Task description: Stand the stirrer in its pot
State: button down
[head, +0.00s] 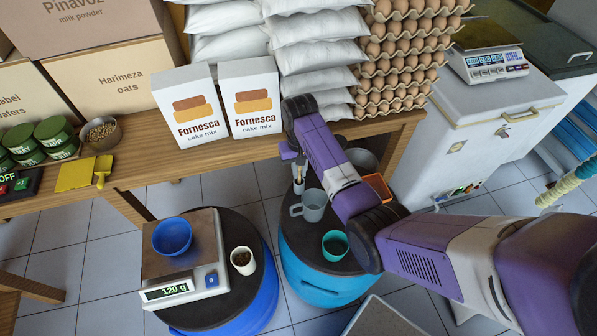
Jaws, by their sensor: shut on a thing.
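An orange tray (379,187) and a grey bowl (361,160) are partly behind my arm. A scale (205,270) with a blue bowl (172,236) stands left. Cake mix boxes (251,97) line the bench.

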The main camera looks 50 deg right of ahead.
jog(key=shift+f, duration=0.1)
jog(key=c, duration=1.5)
grip_release()
jog(key=shift+o, duration=0.2)
notch_tip(320, 180, up, 12)
jog(key=shift+r, duration=0.2)
